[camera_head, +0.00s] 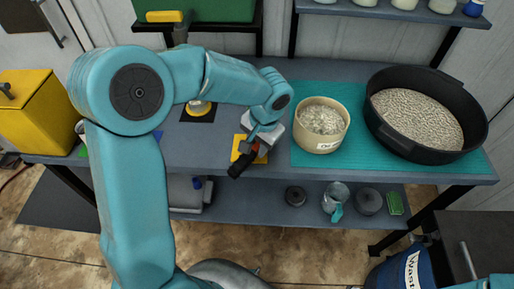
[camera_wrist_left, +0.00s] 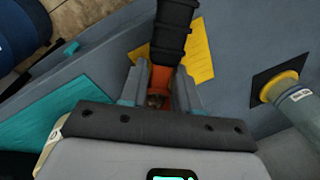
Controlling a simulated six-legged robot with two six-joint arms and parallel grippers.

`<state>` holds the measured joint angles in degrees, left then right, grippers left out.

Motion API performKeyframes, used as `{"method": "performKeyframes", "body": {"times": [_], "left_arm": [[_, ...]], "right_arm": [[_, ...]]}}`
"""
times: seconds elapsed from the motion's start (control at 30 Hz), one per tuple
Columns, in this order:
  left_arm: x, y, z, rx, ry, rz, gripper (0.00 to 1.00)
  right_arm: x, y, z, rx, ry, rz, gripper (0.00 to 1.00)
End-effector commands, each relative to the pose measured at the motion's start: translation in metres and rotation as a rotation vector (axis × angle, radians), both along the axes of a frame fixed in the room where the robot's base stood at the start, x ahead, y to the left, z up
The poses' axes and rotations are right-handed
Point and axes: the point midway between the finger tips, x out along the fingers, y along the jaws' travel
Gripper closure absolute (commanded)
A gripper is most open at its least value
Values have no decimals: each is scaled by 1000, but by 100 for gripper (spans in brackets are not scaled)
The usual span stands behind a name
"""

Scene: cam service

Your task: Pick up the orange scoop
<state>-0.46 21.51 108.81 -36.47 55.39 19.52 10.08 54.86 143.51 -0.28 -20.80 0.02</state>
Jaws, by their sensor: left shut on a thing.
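The orange scoop shows in the left wrist view as a black grip (camera_wrist_left: 173,30) and an orange part (camera_wrist_left: 160,77). My left gripper (camera_wrist_left: 161,92) is shut on the orange part, with one finger on each side. In the head view, my left gripper (camera_head: 254,138) is over the front of the table, and the scoop's black grip (camera_head: 239,165) points down and to the left. The scoop is over a yellow mat (camera_head: 237,149); I cannot tell whether it touches it. The rest of the scoop is hidden by the gripper. My right gripper is out of view.
A beige tub (camera_head: 320,145) of pale material stands just right of the gripper on a teal mat (camera_head: 300,93). A large black pan (camera_head: 391,136) of pellets is farther right. A yellow box (camera_head: 40,110) stands at the left. A lower shelf (camera_head: 260,205) holds small items.

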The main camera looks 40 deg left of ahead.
Motion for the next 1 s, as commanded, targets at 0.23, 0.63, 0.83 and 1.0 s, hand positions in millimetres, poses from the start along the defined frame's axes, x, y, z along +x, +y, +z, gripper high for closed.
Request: {"method": "performKeyframes", "body": {"times": [0.23,0.63,0.83,1.0], "left_arm": [[2,0,67,-1,-11,1,100],[1,0,168,-1,-5,0,100],[0,0,183,-1,-2,-1,100],[0,0,184,0,-2,0,100]], "right_arm": [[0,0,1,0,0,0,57],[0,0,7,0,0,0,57],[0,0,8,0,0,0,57],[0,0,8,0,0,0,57]]}}
